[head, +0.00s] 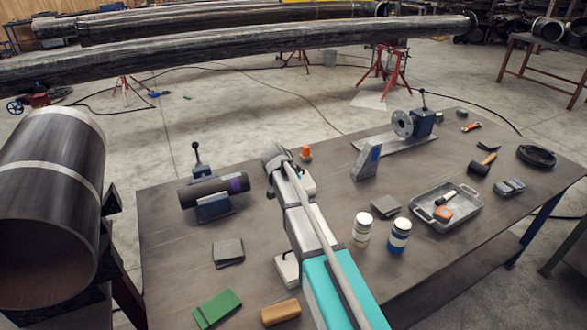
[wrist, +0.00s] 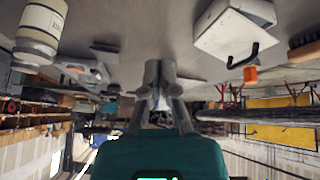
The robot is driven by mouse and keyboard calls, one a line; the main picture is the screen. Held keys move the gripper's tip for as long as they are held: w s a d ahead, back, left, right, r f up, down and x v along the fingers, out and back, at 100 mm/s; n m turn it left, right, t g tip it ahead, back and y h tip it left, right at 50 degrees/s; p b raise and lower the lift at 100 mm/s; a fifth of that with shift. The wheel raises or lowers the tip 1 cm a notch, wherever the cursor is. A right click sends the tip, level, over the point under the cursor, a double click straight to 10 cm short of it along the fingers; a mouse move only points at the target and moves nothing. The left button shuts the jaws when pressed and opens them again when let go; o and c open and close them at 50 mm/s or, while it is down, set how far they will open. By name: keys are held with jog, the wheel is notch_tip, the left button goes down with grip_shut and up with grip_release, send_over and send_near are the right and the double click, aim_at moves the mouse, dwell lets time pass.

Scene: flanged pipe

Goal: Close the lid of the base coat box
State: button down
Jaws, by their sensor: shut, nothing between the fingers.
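In the wrist view, which looks upside down, a white box (wrist: 225,38) with a black handle is at the upper right, apart from my gripper. I cannot read its name or tell its lid's state for sure. My gripper (wrist: 158,72) is in the middle of the wrist view, its fingers together and empty. In the head view, a white box (head: 287,270) shows partly behind my arm. I cannot tell whether it is the base coat box. My fingertips cannot be made out in the head view.
Two jars, one with a white label (head: 362,230) and one with a blue band (head: 398,236), stand right of my arm. A grey tray (head: 466,222) holds tools. A green box (head: 217,308) and brown block (head: 281,312) lie at the front. Bare table (head: 165,245) shows at left.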

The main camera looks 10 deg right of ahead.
jog(key=w+a+r+m+t+h, duration=0.1)
jog(key=w+a+r+m, duration=0.1)
jog(key=w, duration=0.4)
jog(key=w+a+r+m+t+h+p, duration=0.1)
jog(key=w+a+r+m, duration=0.1)
jog(key=w, duration=0.5)
jog(key=shift+w+a+r+m, duration=0.15)
jog(key=shift+a+r+m, duration=0.25)
jog(key=shift+a, duration=0.1)
jog(key=shift+d+f, duration=0.1)
jog(key=shift+f, duration=0.05)
jog(key=b+x, duration=0.7)
jog(key=x, duration=0.2)
jog(key=shift+w+d+f, duration=0.2)
jog(key=shift+f, duration=0.1)
jog(key=shift+w+f+b, duration=0.2)
jog(key=shift+f+b, duration=0.65)
jog(key=shift+f, duration=0.05)
jog(key=shift+w+f+b, duration=0.2)
jog(key=shift+f+b, duration=0.65)
jog(key=shift+f, duration=0.05)
jog(key=shift+a, duration=0.1)
jog(key=shift+w+f+b, duration=0.25)
jog(key=shift+f+b, duration=0.3)
jog(key=shift+b, duration=0.05)
jog(key=shift+s+a, duration=0.1)
